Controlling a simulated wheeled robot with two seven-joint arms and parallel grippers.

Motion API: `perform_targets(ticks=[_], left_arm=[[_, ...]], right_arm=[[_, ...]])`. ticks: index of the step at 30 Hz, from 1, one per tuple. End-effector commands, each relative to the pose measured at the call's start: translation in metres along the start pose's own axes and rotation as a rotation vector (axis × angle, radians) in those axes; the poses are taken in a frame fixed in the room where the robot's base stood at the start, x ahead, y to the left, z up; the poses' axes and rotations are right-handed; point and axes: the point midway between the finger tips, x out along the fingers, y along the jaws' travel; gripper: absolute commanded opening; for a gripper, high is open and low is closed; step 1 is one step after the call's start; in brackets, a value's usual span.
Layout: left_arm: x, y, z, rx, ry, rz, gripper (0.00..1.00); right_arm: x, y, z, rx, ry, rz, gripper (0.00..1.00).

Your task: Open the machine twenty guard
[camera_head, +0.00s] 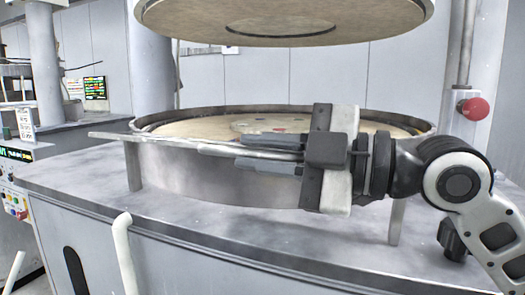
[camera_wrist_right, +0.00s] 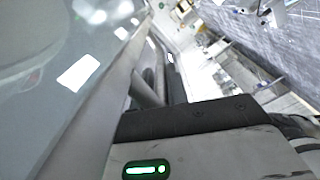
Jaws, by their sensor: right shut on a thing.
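The machine's guard shows in the head view as a thin pale top rail (camera_head: 150,138) running across the front of the round platen basin. A slim bar on it runs between the fingers of my right gripper (camera_head: 250,152). The right arm comes in from the right, and the gripper is shut on this bar, level with the basin rim. In the right wrist view, the gripper's body (camera_wrist_right: 200,150) with a green light fills the bottom. Whether the guard has moved from its closed position I cannot tell. My left gripper is not in view.
The round basin (camera_head: 185,180) with its tan platen stands on a grey bench top (camera_head: 290,222). A large upper disc (camera_head: 285,20) hangs above it. A red stop button (camera_head: 474,109) is on the right post. A control panel (camera_head: 14,200) is at the left edge.

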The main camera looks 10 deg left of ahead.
Motion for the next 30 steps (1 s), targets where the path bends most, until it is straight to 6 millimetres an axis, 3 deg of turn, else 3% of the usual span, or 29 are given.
perform_targets(ticks=[4, 5, 6, 7, 23, 30], left_arm=[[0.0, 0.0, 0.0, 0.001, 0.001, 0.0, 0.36], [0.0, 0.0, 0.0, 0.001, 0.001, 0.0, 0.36], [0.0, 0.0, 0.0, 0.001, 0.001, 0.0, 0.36], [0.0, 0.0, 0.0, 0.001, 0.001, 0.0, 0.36], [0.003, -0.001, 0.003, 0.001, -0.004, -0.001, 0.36], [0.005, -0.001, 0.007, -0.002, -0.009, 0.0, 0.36]], right_arm=[[0.0, 0.001, 0.001, 0.007, -0.001, 0.004, 0.0], [0.0, 0.001, 0.001, 0.007, -0.001, 0.004, 0.21], [0.0, 0.001, 0.001, 0.007, -0.001, 0.004, 0.32], [0.0, 0.001, 0.001, 0.006, -0.001, 0.004, 0.34], [-0.004, 0.002, 0.001, 0.001, -0.001, 0.005, 0.34], [-0.042, 0.001, 0.003, 0.001, -0.007, 0.007, 0.34]])
